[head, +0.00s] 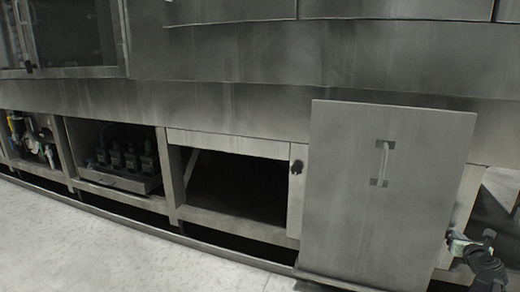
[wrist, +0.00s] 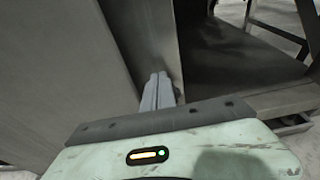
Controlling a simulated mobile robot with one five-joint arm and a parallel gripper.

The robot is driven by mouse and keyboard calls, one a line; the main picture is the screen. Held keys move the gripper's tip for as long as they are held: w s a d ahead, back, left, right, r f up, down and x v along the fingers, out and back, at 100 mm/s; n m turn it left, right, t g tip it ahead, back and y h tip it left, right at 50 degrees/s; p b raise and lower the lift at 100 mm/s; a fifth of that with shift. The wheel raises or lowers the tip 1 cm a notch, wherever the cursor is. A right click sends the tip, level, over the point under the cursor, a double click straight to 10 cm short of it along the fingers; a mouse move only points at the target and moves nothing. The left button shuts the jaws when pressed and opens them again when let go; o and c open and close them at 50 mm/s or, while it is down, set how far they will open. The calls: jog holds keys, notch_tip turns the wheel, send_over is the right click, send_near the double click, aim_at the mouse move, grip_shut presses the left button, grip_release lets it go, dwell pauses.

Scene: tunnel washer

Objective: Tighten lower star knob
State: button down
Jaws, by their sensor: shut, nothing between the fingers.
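My gripper (wrist: 157,92) is shut with nothing between its fingers. In the wrist view its grey fingers point at the narrow steel post (wrist: 160,45) beside the panel's edge. In the head view my gripper (head: 452,240) is at the lower right edge of a large steel panel (head: 345,205) with a handle (head: 382,162). One black knob (head: 297,167) shows on the post left of this panel, far from my gripper. No star knob can be made out at my fingertips; the fingers may hide it, and I cannot tell whether they touch anything.
Left of the panel is a dark open bay (head: 235,187). Further left a bay holds several black pump-like units (head: 125,155). Right of the post, the wrist view shows another open bay (wrist: 230,60). Light floor (head: 90,245) lies clear in front at left.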

jog(key=shift+s+d, duration=0.25)
jog(key=shift+d, duration=0.35)
jog(key=shift+d, duration=0.15)
jog(key=shift+s+r+p, duration=0.1)
jog(key=shift+r+p, duration=0.3)
jog(key=s, duration=0.1)
jog(key=s+a, duration=0.1)
jog(key=s, duration=0.1)
jog(key=s+a, duration=0.1)
jog(key=s, duration=0.1)
jog(key=shift+s+f, duration=0.1)
jog(key=shift+s, duration=0.15)
jog(key=shift+a, duration=0.1)
